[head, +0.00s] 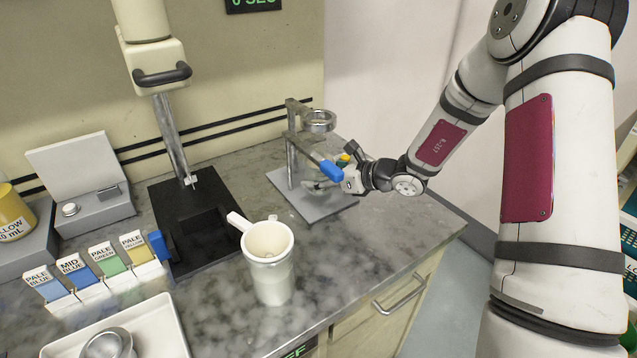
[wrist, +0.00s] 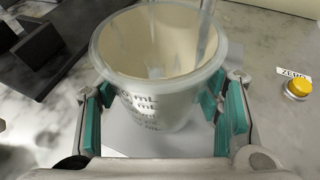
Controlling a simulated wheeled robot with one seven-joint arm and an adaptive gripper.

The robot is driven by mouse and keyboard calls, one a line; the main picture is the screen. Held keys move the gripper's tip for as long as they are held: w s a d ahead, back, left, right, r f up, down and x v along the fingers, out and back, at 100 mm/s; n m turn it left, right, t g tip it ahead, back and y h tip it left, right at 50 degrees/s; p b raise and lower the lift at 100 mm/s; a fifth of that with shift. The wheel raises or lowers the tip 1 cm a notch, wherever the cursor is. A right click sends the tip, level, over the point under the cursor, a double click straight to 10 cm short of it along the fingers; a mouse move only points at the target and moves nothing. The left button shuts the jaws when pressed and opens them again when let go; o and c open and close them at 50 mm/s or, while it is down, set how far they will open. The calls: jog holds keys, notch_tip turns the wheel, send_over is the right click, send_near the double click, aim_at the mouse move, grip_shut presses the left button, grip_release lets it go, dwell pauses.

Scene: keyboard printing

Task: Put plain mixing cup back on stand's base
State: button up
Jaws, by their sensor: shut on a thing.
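My gripper (head: 322,183) is over the stand's grey base (head: 323,207). In the wrist view, my gripper's teal pads (wrist: 166,112) are shut on both sides of a pale translucent cup (wrist: 160,98), which I take for the plain mixing cup. It has mL marks, looks upright and shows an open, cream-coloured inside. The cup is hard to make out in the head view. Grey base surface (wrist: 122,137) shows beneath it in the wrist view; whether it touches the base I cannot tell. The stand's metal ring (head: 318,121) is above the base.
A white cup with a handle (head: 270,278) stands on the marble counter in front. A black-based stand (head: 197,240), labelled colour blocks (head: 105,262) and a white tray (head: 165,330) are left.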

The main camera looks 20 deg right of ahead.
jog(key=shift+w+d+f, duration=0.1)
jog(key=shift+w, duration=0.6)
jog(key=shift+w+d+f, duration=0.1)
jog(key=shift+w, duration=0.55)
jog(key=shift+s+f, duration=0.1)
jog(key=shift+f, duration=1.6)
jog(key=shift+f, duration=0.1)
jog(key=o, duration=1.7)
jog(key=shift+s+d+r, duration=0.15)
jog(key=shift+r, duration=0.1)
jog(key=v, duration=1.1)
jog(key=shift+s+d+r, duration=0.1)
jog(key=shift+s, duration=0.05)
